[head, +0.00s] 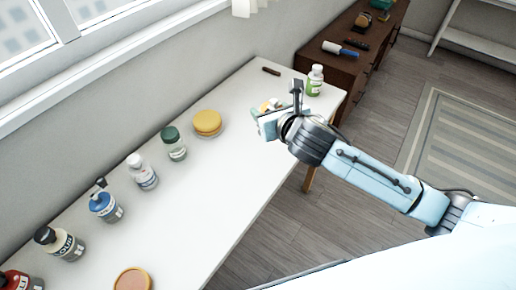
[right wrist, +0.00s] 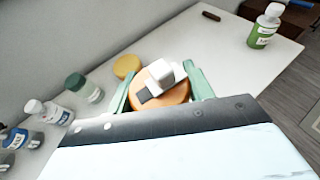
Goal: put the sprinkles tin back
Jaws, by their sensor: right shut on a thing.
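My right gripper (head: 268,119) is over the far right part of the white table. In the right wrist view its two green fingers (right wrist: 161,88) are shut on a round orange tin (right wrist: 176,98), one finger at each side. A white block and a small dark block show over the tin's top; I cannot tell whether they are fixed to it. No label on it is readable. In the head view the fingers hide most of it. A round yellow tin (head: 207,122) stands apart, left of the gripper, and a pink-topped tin (head: 132,280) is at the near edge. My left gripper is not in view.
A row of bottles runs along the wall side, ending at a green-capped jar (head: 173,144). A green bottle (head: 314,82) stands beyond my gripper by the table's far end. A small dark red object (head: 271,71) lies at the far corner. The table's middle is clear.

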